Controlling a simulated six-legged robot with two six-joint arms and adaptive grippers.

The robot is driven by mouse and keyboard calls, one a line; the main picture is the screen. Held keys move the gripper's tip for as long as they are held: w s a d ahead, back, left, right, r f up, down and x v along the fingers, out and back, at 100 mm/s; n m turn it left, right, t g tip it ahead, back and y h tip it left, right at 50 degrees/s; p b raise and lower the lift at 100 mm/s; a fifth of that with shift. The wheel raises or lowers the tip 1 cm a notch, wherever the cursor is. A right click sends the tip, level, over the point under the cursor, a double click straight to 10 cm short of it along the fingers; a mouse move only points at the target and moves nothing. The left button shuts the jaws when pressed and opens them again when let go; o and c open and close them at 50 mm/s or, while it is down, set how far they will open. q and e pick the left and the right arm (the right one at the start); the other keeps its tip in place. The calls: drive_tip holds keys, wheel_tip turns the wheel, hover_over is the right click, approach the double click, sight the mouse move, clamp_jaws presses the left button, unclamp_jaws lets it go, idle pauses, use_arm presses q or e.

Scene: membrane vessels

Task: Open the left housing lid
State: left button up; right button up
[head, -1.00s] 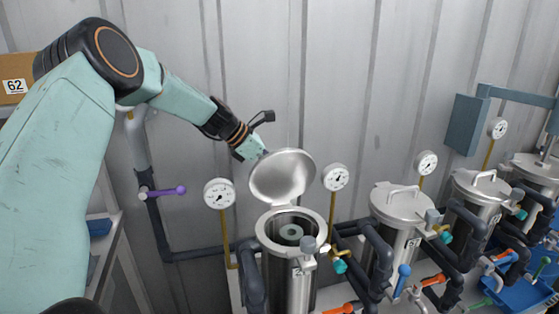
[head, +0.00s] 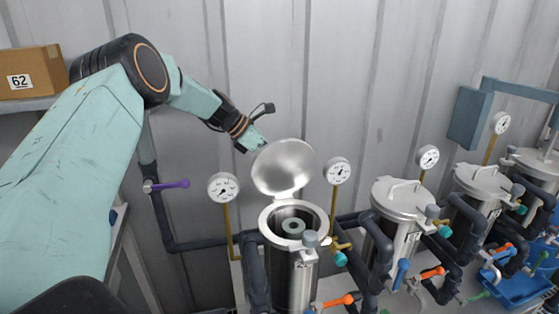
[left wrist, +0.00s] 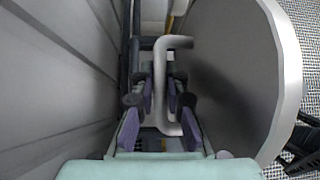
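The left housing (head: 291,278) is a steel vessel with its round lid (head: 284,168) swung up and standing steeply at the back of the rim. The open mouth shows a grey ring-shaped part (head: 293,226) inside. My left gripper (head: 259,146) is behind the lid's upper left edge; its fingertips are partly hidden there. In the left wrist view, the lid (left wrist: 240,75) stands on the right with its bar handle (left wrist: 161,85). My left gripper's purple-padded fingers (left wrist: 160,112) are apart, with the handle between them. I cannot tell whether they touch it. My right gripper is not in view.
More closed housings (head: 397,215) stand to the right, with pipes and coloured valve handles between them. Gauges (head: 223,187) on thin stems flank the left housing. A corrugated wall (head: 400,70) is close behind. A cardboard box (head: 30,72) sits on a shelf at left.

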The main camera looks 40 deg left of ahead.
use_arm(q)
drive_tip(key=shift+o, duration=0.8)
drive_tip(key=shift+r, duration=0.25)
drive_tip(key=shift+s+a+r, duration=0.1)
drive_tip(key=shift+a+r, duration=0.1)
drive_tip(key=shift+a, duration=0.05)
drive_tip(key=v, duration=1.1)
drive_tip(key=shift+s, duration=0.2)
drive_tip(key=shift+r, duration=0.15)
